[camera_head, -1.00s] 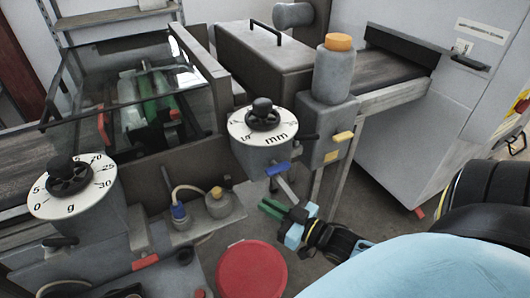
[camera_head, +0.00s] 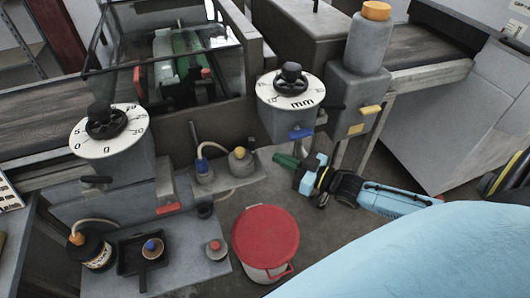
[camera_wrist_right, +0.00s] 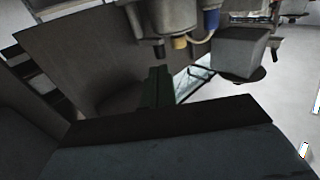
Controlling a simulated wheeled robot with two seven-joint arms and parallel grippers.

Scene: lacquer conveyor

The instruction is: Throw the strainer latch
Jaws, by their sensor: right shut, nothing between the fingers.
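No part is marked as the strainer, so I cannot tell for certain which lever is its latch. In the head view a blue lever (camera_head: 301,133) sits under the mm dial (camera_head: 291,90). Two yellow levers, an upper one (camera_head: 370,111) and a lower one (camera_head: 355,129), are on the grey housing below the orange-capped cylinder (camera_head: 367,45). My right gripper (camera_head: 277,157) has green fingers, shut and empty, just below and left of the blue lever, apparently apart from it. Its dark fingers (camera_wrist_right: 157,88) also show together in the right wrist view. My left gripper is out of view.
A red-lidded pail (camera_head: 265,236) stands below my right gripper. A square pan (camera_head: 133,262), a dark bottle (camera_head: 94,250) and a g dial (camera_head: 108,131) are at left.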

